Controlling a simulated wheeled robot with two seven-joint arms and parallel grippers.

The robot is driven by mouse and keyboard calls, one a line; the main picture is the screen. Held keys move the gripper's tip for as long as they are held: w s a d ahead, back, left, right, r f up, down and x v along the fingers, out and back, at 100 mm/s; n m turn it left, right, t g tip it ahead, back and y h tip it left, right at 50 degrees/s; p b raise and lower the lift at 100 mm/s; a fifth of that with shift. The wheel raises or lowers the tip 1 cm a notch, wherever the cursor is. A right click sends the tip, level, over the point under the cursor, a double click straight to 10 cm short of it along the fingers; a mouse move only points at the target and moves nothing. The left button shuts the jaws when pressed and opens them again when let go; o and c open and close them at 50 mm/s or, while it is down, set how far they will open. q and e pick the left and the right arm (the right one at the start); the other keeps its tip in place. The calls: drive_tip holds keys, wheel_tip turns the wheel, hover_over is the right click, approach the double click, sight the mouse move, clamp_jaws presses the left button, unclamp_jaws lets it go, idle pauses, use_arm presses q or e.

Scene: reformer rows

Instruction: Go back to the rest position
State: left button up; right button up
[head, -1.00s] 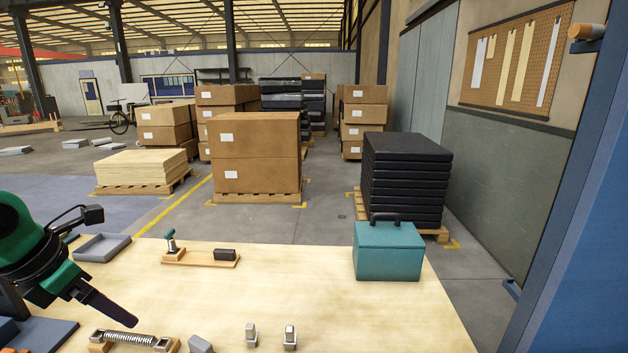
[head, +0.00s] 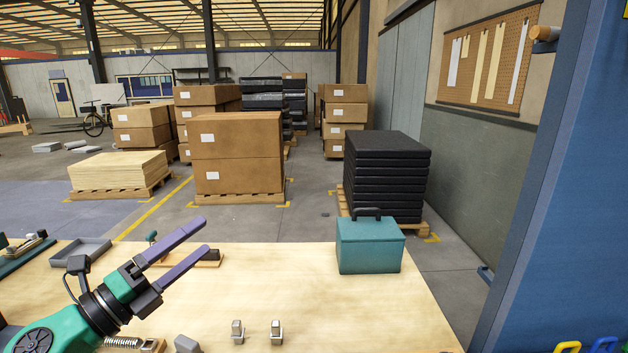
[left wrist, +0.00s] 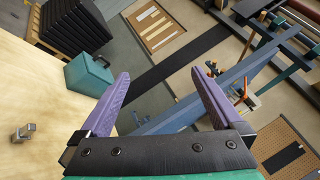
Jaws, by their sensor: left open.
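My left gripper (head: 194,250) is open and empty in the head view, raised above the left part of the wooden workbench (head: 300,310). Its two purple fingers point up and to the right. In the left wrist view its spread fingers (left wrist: 160,95) show with nothing between them. Behind the fingers, in the head view, is a wooden board (head: 207,262), partly hidden. A coil spring (head: 122,342) lies below the forearm, partly cut off. My right gripper is in neither view.
A teal toolbox (head: 369,247) stands at the bench's back right. Two small metal clips (head: 237,331) (head: 276,332) stand near the front. A grey tray (head: 82,253) is at the back left. A blue post (head: 570,190) rises on the right. The bench's middle right is bare.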

use_arm(q)
drive_tip(key=w+a+f+n+t+y, duration=0.25)
drive_tip(key=a+f+n+y, duration=0.6)
drive_tip(key=n+y, duration=0.65)
drive_tip(key=s+a+f+n+g, duration=0.2)
drive_tip(key=s+f+n+g, duration=0.1)
drive_tip(key=f+n, duration=0.3)
drive_tip(key=s+a+f+n+g, duration=0.1)
drive_tip(key=s+f+n+g, duration=0.2)
drive_tip(key=f, duration=0.4)
drive_tip(key=s+d+f+n+g+h, duration=0.2)
drive_tip(key=s+d+f+g, duration=0.3)
drive_tip(key=s+f, duration=0.3)
drive_tip(key=s+d+f+n+g+h, duration=0.1)
drive_tip(key=s+d+f+n+g, duration=0.3)
drive_tip(key=s+f, duration=0.3)
wheel_tip(320, 180, down, 34)
drive_tip(key=s+m+g+b, duration=0.2)
drive_tip(key=s+b, duration=0.1)
drive_tip(key=b, duration=0.7)
drive_tip(key=s+a+f+b, duration=0.1)
drive_tip(key=s+f+b, duration=0.2)
drive_tip(key=s+f, duration=0.5)
drive_tip(key=s+a+f+g+b, duration=0.1)
drive_tip(key=s+a+f+b, duration=0.1)
drive_tip(key=s+f, duration=0.6)
wheel_tip(320, 180, down, 4)
drive_tip(key=shift+a+f+b, duration=0.1)
drive_tip(key=shift+a+b, duration=0.1)
drive_tip(key=shift+b, duration=0.55)
